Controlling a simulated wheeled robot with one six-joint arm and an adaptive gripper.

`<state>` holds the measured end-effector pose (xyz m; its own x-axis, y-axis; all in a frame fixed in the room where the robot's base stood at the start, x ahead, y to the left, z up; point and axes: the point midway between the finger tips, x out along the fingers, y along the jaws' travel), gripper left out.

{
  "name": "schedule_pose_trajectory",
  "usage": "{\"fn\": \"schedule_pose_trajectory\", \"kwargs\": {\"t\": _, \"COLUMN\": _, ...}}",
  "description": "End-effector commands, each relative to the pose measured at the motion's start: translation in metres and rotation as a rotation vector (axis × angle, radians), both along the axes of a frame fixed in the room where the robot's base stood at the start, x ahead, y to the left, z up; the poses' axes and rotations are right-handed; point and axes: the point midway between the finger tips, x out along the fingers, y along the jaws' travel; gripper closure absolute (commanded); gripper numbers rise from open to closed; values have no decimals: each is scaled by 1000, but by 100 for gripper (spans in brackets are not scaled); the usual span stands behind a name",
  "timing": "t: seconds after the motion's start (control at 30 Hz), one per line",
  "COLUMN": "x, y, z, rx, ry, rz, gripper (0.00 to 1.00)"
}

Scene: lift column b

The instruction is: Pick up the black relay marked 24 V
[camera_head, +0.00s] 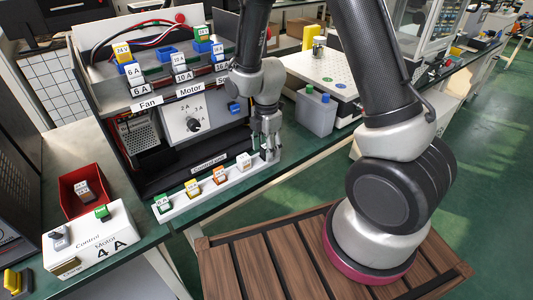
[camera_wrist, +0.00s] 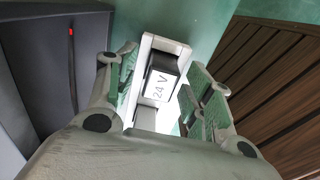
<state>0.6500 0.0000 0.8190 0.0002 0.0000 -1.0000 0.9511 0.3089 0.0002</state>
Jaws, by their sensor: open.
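The black relay (camera_wrist: 161,83) with a white label reading 24 V shows in the wrist view. It sits in the white strip holder (camera_wrist: 176,47), between the spread fingers of my gripper (camera_wrist: 164,75). The gripper is open, with a finger on either side of the relay; I cannot tell whether either touches it. In the head view my gripper (camera_head: 265,150) points down over the right end of the white strip holder (camera_head: 207,190), and its fingers largely hide the relay there.
Green (camera_head: 163,203), yellow (camera_head: 192,187), orange (camera_head: 219,176) and white (camera_head: 243,161) relays stand along the strip to the left. The panel cabinet (camera_head: 165,100) rises behind it. A red bin (camera_head: 68,190) and a white Control box (camera_head: 110,230) are at left.

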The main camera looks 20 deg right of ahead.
Motion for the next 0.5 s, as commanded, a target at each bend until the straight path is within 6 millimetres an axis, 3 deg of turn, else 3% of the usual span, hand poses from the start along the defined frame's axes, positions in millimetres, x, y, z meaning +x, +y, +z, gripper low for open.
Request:
{"fn": "schedule_pose_trajectory", "kwargs": {"t": 0.13, "x": 0, "y": 0, "z": 0, "rx": 0, "ry": 0, "rz": 0, "gripper": 50}}
{"fn": "schedule_pose_trajectory", "kwargs": {"t": 0.4, "x": 0, "y": 0, "z": 1, "rx": 0, "ry": 0, "rz": 0, "gripper": 97}}
{"fn": "schedule_pose_trajectory", "kwargs": {"t": 0.5, "x": 0, "y": 0, "z": 1, "rx": 0, "ry": 0, "rz": 0, "gripper": 97}}
